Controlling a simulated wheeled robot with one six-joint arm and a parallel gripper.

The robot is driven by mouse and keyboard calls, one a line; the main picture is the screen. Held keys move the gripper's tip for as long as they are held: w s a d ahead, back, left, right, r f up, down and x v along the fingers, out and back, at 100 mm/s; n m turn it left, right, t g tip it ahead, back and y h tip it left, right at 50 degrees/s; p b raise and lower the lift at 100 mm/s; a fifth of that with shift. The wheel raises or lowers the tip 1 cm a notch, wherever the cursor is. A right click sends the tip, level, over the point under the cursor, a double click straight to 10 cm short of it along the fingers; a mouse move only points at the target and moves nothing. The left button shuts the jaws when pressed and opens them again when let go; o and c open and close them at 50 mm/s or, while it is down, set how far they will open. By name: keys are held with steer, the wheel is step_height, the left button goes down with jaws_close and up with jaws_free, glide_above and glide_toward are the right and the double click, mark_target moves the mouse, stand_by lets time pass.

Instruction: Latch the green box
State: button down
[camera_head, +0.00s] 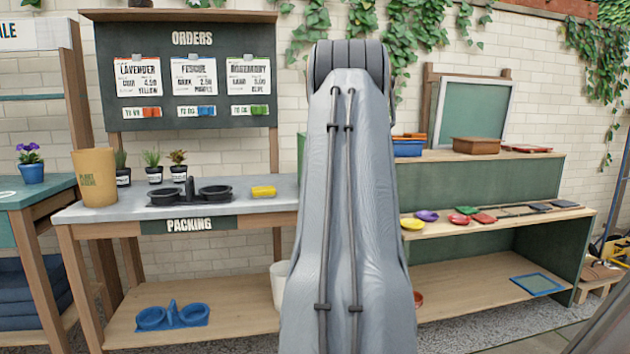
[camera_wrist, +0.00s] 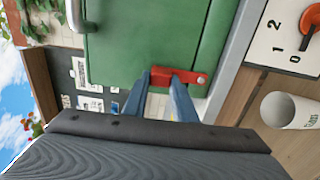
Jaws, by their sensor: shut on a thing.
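The green box (camera_wrist: 150,35) fills the upper middle of the wrist view, which is turned sideways. It has a pale metal handle (camera_wrist: 73,14) at its upper left. A red latch (camera_wrist: 197,77) sits at the box's edge, with a small round fastener at its right end. My gripper (camera_wrist: 164,82) is at the latch, its two blue-grey fingers shut on the latch's left part.
A white panel with a red rotary switch (camera_wrist: 307,20) and a white cup (camera_wrist: 288,110) are right of the box in the wrist view. The packing bench (camera_head: 120,212) stands left of my arm in the head view; a shelf with coloured pieces (camera_head: 510,228) stands right.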

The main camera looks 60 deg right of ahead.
steer(key=c, duration=1.4)
jaws_free()
steer(key=shift+c, duration=0.2)
steer(key=shift+a, duration=0.1)
steer(key=v, duration=0.7)
steer(key=shift+s+a, duration=0.2)
steer(key=shift+s, duration=0.1)
